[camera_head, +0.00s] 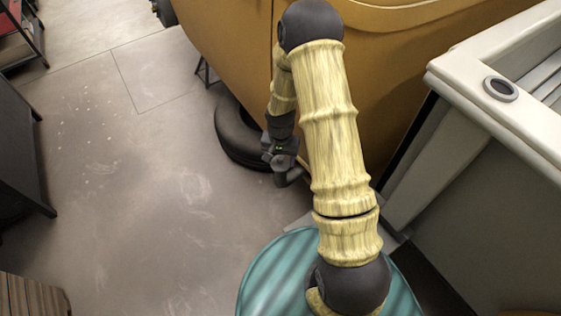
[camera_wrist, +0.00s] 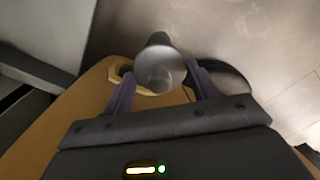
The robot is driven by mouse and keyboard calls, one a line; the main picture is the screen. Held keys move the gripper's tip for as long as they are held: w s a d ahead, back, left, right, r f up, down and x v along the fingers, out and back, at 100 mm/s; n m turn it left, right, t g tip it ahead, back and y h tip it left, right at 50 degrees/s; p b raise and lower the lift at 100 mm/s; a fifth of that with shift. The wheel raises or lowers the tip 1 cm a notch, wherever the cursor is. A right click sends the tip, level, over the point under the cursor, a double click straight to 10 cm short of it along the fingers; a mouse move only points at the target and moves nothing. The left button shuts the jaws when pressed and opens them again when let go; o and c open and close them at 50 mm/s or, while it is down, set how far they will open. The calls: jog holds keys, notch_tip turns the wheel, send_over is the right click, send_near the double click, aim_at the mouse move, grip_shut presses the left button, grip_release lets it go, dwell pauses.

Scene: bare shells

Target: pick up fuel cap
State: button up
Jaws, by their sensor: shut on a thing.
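My gripper (camera_wrist: 160,72) has its two purple-grey fingers on either side of a smooth grey, rounded piece, which looks like the fuel cap (camera_wrist: 161,58). The gripper is shut on it. In the head view my gripper (camera_head: 284,163) hangs low at the left of my arm, in front of the orange car body. The held piece is small and dark there, and its detail cannot be made out.
The orange car body (camera_head: 230,45) is close behind my arm, with a black tyre (camera_head: 238,140) on the floor below. A pale open-topped unit (camera_head: 455,75) stands at the right, with a dark round piece (camera_head: 501,88) on its rim. The left floor is mostly clear.

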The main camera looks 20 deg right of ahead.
aim_at(280, 157)
jog(key=shift+r, duration=0.1)
notch_tip(280, 157, up, 10)
jog(key=shift+f+p, duration=0.1)
jog(key=shift+p, duration=0.45)
jog(key=shift+f, duration=0.1)
dwell(0.4)
jog(key=w+f+n, duration=0.1)
jog(key=n, duration=0.1)
jog(key=w+f+n, duration=0.1)
jog(key=n, duration=0.2)
jog(key=shift+w+f, duration=0.15)
jog(key=shift+f, duration=0.25)
